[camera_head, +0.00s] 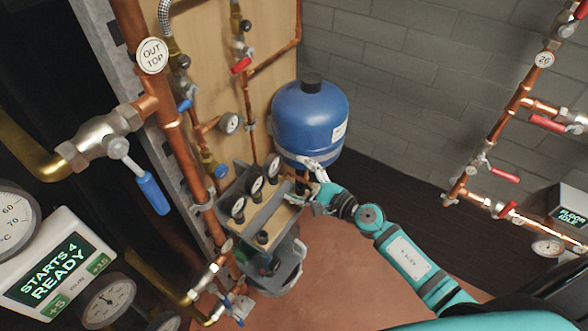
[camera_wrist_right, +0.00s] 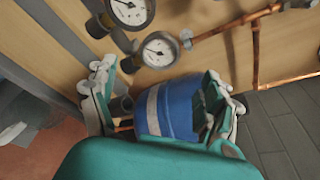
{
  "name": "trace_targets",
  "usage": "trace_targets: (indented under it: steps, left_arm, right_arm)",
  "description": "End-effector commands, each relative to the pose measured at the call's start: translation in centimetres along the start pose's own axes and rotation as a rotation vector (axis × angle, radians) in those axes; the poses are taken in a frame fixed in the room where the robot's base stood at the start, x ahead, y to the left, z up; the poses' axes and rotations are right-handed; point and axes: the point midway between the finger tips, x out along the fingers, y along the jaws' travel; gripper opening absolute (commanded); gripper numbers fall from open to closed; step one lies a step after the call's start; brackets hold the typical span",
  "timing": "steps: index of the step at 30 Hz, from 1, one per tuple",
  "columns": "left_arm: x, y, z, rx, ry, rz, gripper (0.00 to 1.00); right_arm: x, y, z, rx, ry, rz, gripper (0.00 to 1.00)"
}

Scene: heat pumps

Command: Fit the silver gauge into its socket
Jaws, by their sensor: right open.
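Three round white-faced gauges stand in a row on a grey rack: a front one (camera_head: 238,207), a middle one (camera_head: 256,187) and a back one (camera_head: 272,165). I cannot tell for sure which is the silver gauge. In the right wrist view, two gauges show beyond the fingers, a nearer one (camera_wrist_right: 160,50) with a grey rim and another (camera_wrist_right: 130,10) at the top edge. My right gripper (camera_head: 313,181) is open beside the rack's right end, below the blue tank. Its spread fingers also show in the wrist view (camera_wrist_right: 160,85), with no gauge between them. My left gripper is not in view.
A blue tank (camera_head: 310,115) stands close behind my right gripper. A copper pipe (camera_head: 175,130) with a lever valve rises left of the rack. The reddish floor (camera_head: 335,265) is clear.

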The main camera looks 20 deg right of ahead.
Motion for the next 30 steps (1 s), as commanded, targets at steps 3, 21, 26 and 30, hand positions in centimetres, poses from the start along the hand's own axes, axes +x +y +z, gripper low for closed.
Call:
trace_targets:
  steps: [3,21,26,30]
  left_arm:
    - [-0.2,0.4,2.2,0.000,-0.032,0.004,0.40]
    - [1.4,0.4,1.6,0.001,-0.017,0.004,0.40]
    - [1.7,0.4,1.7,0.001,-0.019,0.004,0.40]
    - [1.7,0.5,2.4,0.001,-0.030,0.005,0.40]
  right_arm:
    - [1.1,-0.1,0.0,0.004,0.000,-0.003,0.83]
    - [9.4,0.1,-0.1,0.008,0.000,-0.001,0.83]
    - [10.4,0.1,-0.1,0.008,0.000,-0.001,0.83]
    - [10.7,0.0,0.0,0.008,0.001,-0.001,0.83]
